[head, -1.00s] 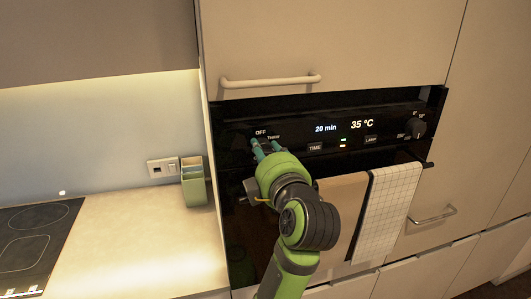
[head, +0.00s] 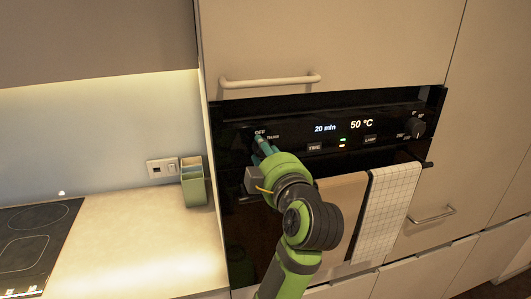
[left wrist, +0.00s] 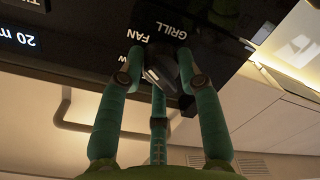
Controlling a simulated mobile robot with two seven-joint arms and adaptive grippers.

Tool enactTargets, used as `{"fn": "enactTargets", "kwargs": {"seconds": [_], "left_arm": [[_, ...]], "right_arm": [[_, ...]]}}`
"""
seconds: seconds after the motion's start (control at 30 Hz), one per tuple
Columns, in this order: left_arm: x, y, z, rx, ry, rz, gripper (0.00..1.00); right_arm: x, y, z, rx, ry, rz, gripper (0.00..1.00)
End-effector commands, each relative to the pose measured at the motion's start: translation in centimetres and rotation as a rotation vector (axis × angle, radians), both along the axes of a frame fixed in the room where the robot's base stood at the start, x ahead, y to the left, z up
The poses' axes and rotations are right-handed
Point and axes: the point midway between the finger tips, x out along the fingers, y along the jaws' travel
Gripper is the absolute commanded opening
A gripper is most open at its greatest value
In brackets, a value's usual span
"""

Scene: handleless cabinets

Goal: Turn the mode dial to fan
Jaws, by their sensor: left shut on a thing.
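The mode dial (left wrist: 163,74) is a dark knob on the black oven panel (head: 295,132), at its left end. In the left wrist view it sits between my fingers, with the labels GRILL, FAN and a partly covered one around it. In the head view the OFF label shows above the fingers, and the dial itself is mostly hidden. My left gripper (head: 263,143), with green fingers, is shut on the dial; it fills the left wrist view (left wrist: 160,80). I cannot tell which label the dial's mark points at. My right gripper is not in view.
The panel display (head: 343,126) reads 20 min and 50 °C. A second dial (head: 417,128) is at the panel's right end. Towels (head: 386,212) hang on the oven handle below. A cabinet handle (head: 270,82) juts out above. A counter (head: 130,245) with a hob lies left.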

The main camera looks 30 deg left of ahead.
Motion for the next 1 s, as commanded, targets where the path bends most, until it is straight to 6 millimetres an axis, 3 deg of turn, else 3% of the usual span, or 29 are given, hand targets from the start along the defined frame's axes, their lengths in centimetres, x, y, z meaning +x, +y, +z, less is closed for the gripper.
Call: {"fn": "enactTargets", "kwargs": {"seconds": [0.23, 0.27, 0.3, 0.33, 1.0], "left_arm": [[0.01, -0.02, -0.1, -0.001, 0.002, -0.001, 0.03], [0.01, -0.02, -0.1, -0.001, 0.002, -0.001, 0.4], [0.01, -0.02, -0.1, -0.002, 0.003, 0.0, 0.56], [0.01, -0.02, -0.1, -0.002, 0.003, 0.0, 0.59], [-0.02, 0.0, -0.01, -0.066, -0.077, -0.001, 0.59]], "right_arm": [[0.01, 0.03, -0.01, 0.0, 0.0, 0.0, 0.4], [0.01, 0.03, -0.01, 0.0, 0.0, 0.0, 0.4], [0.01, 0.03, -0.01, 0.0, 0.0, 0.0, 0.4], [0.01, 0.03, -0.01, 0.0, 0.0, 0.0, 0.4], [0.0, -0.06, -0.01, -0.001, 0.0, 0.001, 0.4]]}}
